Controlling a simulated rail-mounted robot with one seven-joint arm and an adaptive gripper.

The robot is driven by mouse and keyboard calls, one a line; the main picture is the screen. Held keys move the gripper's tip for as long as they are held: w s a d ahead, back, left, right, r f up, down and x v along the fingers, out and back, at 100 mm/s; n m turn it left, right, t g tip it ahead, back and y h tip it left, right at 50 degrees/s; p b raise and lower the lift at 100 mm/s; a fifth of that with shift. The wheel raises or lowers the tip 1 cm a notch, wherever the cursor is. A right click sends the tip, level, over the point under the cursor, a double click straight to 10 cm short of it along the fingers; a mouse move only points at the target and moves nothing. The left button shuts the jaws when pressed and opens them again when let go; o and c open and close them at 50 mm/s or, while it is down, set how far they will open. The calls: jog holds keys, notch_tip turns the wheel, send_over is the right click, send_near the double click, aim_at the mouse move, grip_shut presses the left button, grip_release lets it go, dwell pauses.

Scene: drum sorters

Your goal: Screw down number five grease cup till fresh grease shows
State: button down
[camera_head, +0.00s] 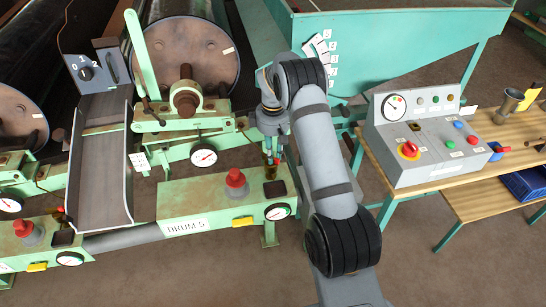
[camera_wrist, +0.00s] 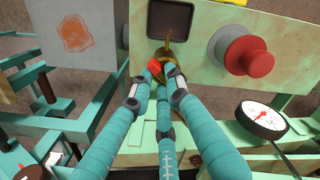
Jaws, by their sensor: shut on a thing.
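The brass grease cup (camera_wrist: 164,54) shows in the wrist view against the pale green housing, just below a dark square plate. A small red piece (camera_wrist: 154,67) is at its side. My gripper (camera_wrist: 156,86), with teal fingers, is shut around the cup, and the fingertips hide much of it. In the head view my gripper (camera_head: 271,146) reaches down to the brass cup (camera_head: 270,172) at the back right of the green box (camera_head: 205,198) labelled DRUM 5 (camera_head: 186,226). I cannot tell whether any grease shows.
A red button (camera_head: 235,178) and a dial gauge (camera_head: 277,211) are on the DRUM 5 box near the cup. A grey chute (camera_head: 99,150) stands to the left. A control panel (camera_head: 425,140) sits on the wooden bench at the right. Bare floor lies in front.

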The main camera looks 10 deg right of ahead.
jog(key=m+b, duration=0.1)
jog(key=m, duration=0.1)
jog(key=m+b, duration=0.1)
jog(key=m, duration=0.1)
jog(key=shift+s+f+m, duration=0.15)
jog(key=shift+m, duration=0.15)
jog(key=shift+s+a+m+b, duration=0.15)
jog(key=shift+m+b, duration=0.95)
jog(key=shift+m, duration=1.2)
jog(key=c, duration=1.7)
grip_release()
jog(key=shift+c, duration=0.2)
jog(key=shift+o, duration=0.4)
jog(key=shift+r, duration=0.2)
notch_tip(320, 180, up, 12)
